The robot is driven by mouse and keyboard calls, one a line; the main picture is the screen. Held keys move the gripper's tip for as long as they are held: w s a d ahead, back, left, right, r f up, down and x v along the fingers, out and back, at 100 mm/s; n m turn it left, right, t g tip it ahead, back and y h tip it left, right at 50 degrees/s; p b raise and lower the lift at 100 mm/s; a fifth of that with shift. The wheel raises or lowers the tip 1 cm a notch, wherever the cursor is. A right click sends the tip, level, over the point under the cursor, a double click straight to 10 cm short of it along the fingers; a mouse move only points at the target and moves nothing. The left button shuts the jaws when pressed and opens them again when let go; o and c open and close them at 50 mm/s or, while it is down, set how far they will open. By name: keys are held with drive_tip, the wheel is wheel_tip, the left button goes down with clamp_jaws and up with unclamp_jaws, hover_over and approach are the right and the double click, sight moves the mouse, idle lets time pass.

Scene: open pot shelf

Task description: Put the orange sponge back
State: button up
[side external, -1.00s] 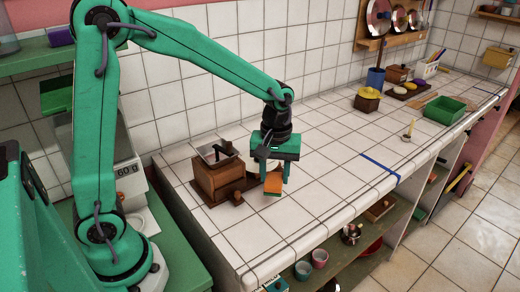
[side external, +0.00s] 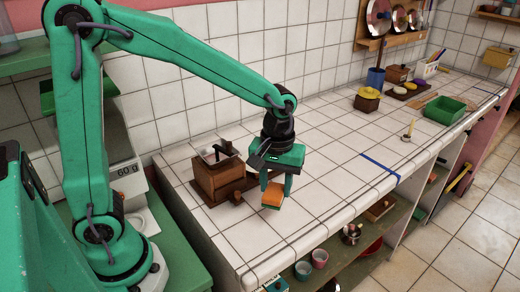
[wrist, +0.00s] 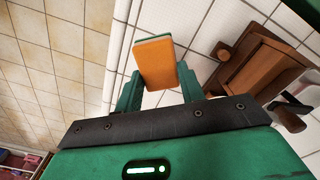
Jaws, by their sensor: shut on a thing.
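The orange sponge (side external: 272,195), with a thin green layer along one edge, is held between the two green fingers of my gripper (side external: 275,188). It is a little above or at the white tiled counter; I cannot tell whether it touches. In the wrist view the sponge (wrist: 154,60) sticks out past the fingertips of my gripper (wrist: 160,88), its broad orange face showing. The fingers hide its edges where they press.
A brown wooden grinder (side external: 218,178) stands close to the left of my gripper. A blue tape line (side external: 381,168) crosses the counter to the right, with bare tiles between. Cups (side external: 319,258) sit on the shelf below.

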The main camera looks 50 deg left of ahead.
drive_tip(key=s+d+r+m, duration=0.2)
drive_tip(key=s+d+m, duration=0.5)
drive_tip(key=s, duration=0.7)
drive_tip(key=shift+d, duration=0.9)
drive_tip(key=shift+w, duration=0.1)
drive_tip(key=w+a+f, duration=0.2)
drive_tip(key=w, duration=0.1)
drive_tip(key=w+a+f, duration=0.2)
drive_tip(key=a, duration=0.1)
drive_tip(key=w+a+f, duration=0.3)
drive_tip(key=shift+w, duration=0.3)
drive_tip(key=shift+f, duration=0.1)
drive_tip(key=shift+f, duration=1.9)
drive_tip(key=shift+f, duration=0.1)
